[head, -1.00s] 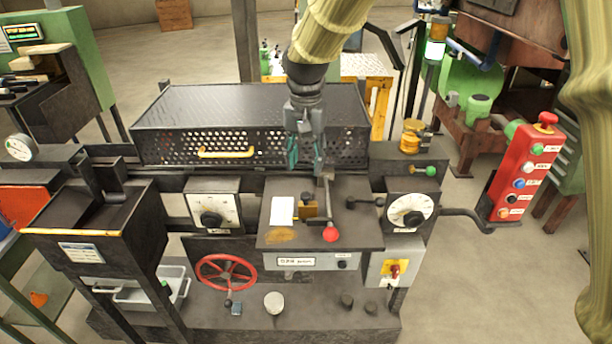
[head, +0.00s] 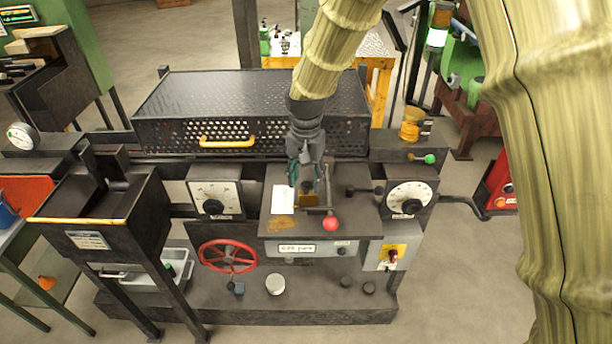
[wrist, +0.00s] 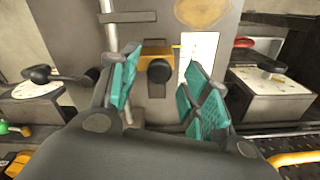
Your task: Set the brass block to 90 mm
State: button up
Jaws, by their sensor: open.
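The brass block (wrist: 176,50) with its dark round knob (wrist: 159,70) sits on the dark machine top, beside a white card (wrist: 198,48). In the wrist view the block and knob lie between the teal finger pads. In the head view the block (head: 309,200) is partly hidden by my gripper (head: 306,184). My gripper is open, pointing down just above the block. I cannot tell whether a finger touches the knob. The card (head: 283,199) shows markings too small to read. A lever with a red ball (head: 331,223) stands at the block's right.
Dials flank the top at left (head: 212,198) and right (head: 408,198). A perforated guard (head: 250,115) with a yellow handle stands behind. A red handwheel (head: 228,256) is below. A green-knobbed lever (head: 429,158) is at the right.

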jog(key=shift+f, duration=0.4)
